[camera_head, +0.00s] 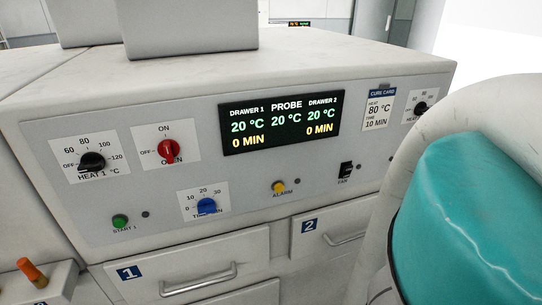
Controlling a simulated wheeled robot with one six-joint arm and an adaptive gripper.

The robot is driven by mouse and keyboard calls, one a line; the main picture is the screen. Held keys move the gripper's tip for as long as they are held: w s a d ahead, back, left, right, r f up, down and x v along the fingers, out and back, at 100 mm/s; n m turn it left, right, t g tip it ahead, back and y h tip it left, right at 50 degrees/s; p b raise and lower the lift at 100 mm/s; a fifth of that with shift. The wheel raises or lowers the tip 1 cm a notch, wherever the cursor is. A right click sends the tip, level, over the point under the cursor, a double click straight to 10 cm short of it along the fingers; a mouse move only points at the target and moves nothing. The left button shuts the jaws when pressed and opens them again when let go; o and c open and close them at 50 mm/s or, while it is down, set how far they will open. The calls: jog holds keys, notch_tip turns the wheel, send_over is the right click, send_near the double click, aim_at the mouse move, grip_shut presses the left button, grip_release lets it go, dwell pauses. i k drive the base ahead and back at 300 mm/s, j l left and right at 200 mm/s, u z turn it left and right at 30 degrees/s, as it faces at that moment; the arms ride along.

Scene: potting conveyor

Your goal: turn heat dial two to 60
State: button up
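The right-hand heat dial (420,108) is a black knob on a white scale plate at the right of the oven's front panel. Its label is partly hidden behind a white and teal rounded arm link of mine. Its setting is too small to read. A similar dial, heat 1 (92,161), is at the far left, with a scale from OFF to 120. The display (281,120) reads 20 °C and 0 MIN for both drawer 1 and drawer 2, and 20 °C for the probe. My gripper is not in view.
The panel also bears a red oven switch (168,150), a blue timer knob (206,206), a yellow alarm button (278,186), a green start button (120,221) and a black fan switch (346,169). A cure card (378,112) reads 80 °C, 10 MIN. Drawer handles (198,281) protrude below.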

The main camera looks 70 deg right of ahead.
aim_at(421, 107)
jog(key=k+l+z, duration=0.1)
jog(key=z, duration=2.2)
